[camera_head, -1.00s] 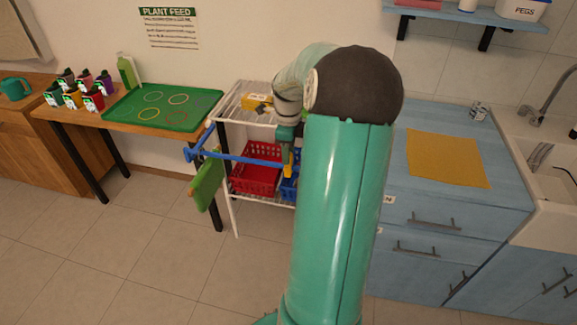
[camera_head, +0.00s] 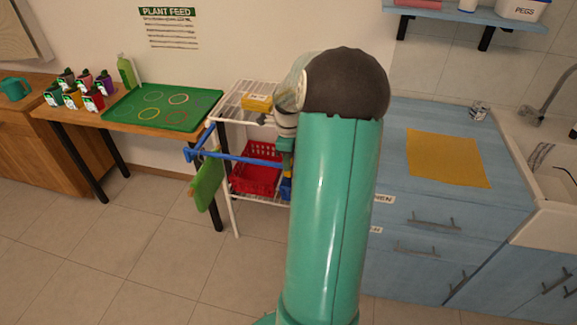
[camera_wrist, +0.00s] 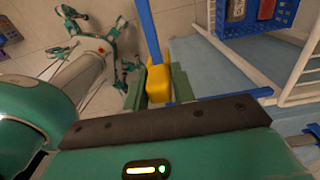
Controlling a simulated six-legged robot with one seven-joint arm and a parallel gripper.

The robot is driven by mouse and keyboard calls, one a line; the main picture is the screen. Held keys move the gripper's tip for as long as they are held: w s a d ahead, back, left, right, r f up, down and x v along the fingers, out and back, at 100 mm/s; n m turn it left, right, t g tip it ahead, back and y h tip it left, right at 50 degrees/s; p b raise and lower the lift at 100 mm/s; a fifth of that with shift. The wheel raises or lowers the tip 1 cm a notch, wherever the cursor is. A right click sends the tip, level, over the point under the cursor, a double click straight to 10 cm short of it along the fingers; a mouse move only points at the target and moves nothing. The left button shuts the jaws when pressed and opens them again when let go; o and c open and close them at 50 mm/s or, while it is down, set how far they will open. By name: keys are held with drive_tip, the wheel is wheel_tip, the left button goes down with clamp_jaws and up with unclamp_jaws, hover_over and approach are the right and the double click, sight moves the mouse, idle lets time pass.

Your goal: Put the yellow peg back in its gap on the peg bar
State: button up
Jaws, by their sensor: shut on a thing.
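The yellow peg (camera_wrist: 158,84) is in the wrist view, between the two green fingers of my gripper (camera_wrist: 158,77), which is shut on it. The blue peg bar (camera_wrist: 149,30) runs from the top of that view down to the peg and seems to meet or overlap it. I cannot tell whether the peg sits in its gap. In the head view the blue peg bar (camera_head: 240,158) sticks out at the front of the white wire rack. My arm hides its right end and most of the gripper there.
The white wire rack (camera_head: 233,222) holds a red basket (camera_head: 256,178) and a yellow box (camera_head: 258,103). A green board (camera_head: 207,184) hangs by the bar's left end. Blue cabinets (camera_head: 420,225) stand right of my arm. The floor at left is clear.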

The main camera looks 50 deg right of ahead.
drive_tip(key=shift+r, duration=3.5)
